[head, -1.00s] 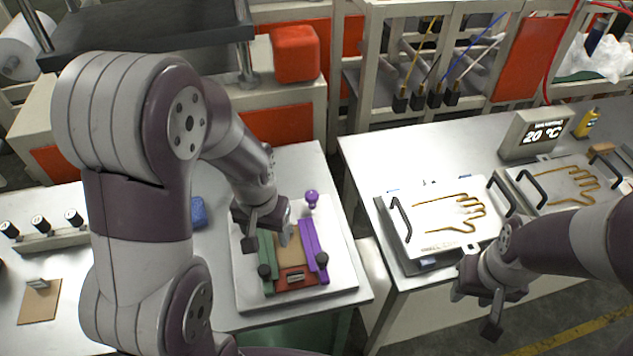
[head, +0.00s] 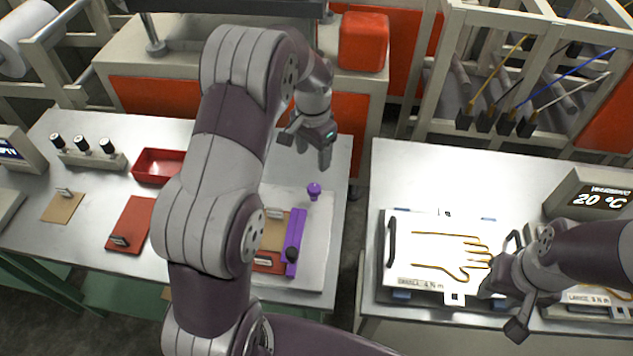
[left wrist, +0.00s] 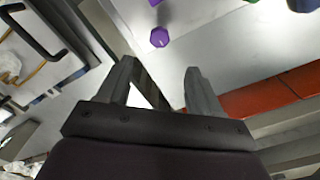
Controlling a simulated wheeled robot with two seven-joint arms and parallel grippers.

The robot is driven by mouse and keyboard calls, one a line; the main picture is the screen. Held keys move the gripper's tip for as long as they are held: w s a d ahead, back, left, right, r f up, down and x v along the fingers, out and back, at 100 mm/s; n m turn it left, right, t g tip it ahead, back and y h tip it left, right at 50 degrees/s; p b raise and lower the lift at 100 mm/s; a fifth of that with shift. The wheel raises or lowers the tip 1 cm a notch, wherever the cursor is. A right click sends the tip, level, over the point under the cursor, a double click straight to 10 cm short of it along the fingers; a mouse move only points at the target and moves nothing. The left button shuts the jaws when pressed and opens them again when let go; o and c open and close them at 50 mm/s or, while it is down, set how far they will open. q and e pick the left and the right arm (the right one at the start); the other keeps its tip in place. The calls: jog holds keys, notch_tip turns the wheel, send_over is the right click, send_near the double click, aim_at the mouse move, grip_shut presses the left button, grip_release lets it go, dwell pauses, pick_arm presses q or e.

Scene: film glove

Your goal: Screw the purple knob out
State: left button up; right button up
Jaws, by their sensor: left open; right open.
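The purple knob (head: 314,190) stands upright at the back of a pale plate (head: 322,215), behind a purple bar (head: 298,228) with a black knob on it. In the left wrist view the purple knob (left wrist: 159,37) shows ahead of the two fingers, roughly between their lines. My left gripper (head: 314,152) is open and empty, raised above and behind the purple knob, apart from it. Its fingers (left wrist: 160,75) also show spread in the left wrist view. My right gripper (head: 502,306) is open and empty over the right table. My left arm hides the left part of the fixture.
A red tray (head: 157,166), a red card (head: 130,222) and a tan card (head: 63,207) lie on the left table. A red block (head: 364,42) is on the machine behind. A white plate with a hand outline (head: 420,255) lies on the right table, across a gap.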

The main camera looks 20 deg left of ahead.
aim_at(314, 187)
pick_arm(q)
notch_tip(314, 187, down, 11)
jog(key=p, duration=0.2)
jog(key=shift+d+p, duration=0.1)
jog(key=shift+p, duration=0.2)
jog(key=shift+f, duration=0.5)
jog(key=c, duration=1.1)
